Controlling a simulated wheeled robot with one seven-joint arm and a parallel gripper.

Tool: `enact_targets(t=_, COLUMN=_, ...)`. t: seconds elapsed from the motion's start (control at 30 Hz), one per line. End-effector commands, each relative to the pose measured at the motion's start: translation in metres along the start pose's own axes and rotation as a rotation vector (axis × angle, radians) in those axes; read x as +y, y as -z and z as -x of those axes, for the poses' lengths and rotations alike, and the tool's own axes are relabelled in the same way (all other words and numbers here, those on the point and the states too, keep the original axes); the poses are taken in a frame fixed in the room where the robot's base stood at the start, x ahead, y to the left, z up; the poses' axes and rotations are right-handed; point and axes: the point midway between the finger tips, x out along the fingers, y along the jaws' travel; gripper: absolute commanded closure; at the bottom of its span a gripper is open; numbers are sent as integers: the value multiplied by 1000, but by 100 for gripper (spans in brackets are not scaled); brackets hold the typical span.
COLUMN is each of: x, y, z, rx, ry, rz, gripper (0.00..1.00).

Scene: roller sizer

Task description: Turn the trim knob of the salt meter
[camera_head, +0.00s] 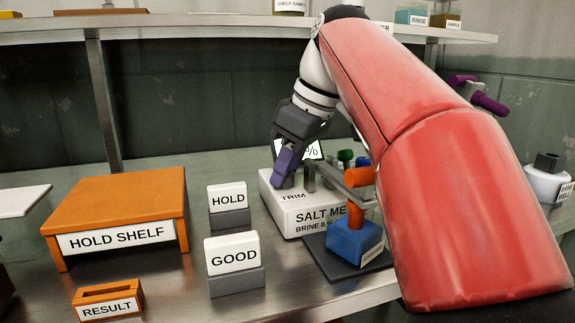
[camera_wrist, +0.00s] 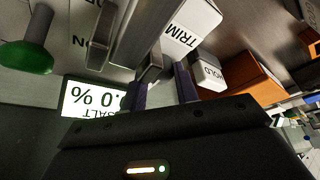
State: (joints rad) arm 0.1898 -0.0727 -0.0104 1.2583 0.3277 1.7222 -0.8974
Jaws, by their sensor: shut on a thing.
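The salt meter (camera_head: 290,215) is a white box marked TRIM and SALT ME… on the bench. Its screen (camera_wrist: 88,98) shows upside down in the wrist view, reading ".0 %" with part hidden by a finger. My gripper (camera_head: 286,182) reaches down onto the meter's top beside the TRIM label. Its purple fingers are shut around the small grey trim knob (camera_wrist: 151,68), seen in the wrist view (camera_wrist: 165,82).
A blue block with an orange handle (camera_head: 355,238) stands close in front of the meter. White HOLD (camera_head: 227,197) and GOOD (camera_head: 232,254) blocks stand left, beyond them the orange hold shelf (camera_head: 120,195). A green-capped post (camera_wrist: 28,55) is near the gripper.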

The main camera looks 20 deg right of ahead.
Motion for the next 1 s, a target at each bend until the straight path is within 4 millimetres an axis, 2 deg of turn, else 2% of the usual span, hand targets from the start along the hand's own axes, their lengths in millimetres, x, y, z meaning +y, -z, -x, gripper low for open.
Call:
enact_targets(t=0.13, x=-1, y=0, z=1, rx=-2, ry=-18, rz=-43, gripper=93)
enact_targets(t=0.47, x=-3, y=1, z=1, rx=-2, ry=-127, rz=-306, gripper=93)
enact_targets(t=0.8, x=-2, y=0, z=0, rx=0, ry=-135, rz=-328, gripper=93)
enact_targets(t=0.83, x=-2, y=0, z=0, rx=0, ry=-135, rz=-328, gripper=67)
enact_targets(t=1.0, x=-2, y=0, z=0, rx=0, ry=-135, rz=-327, gripper=48)
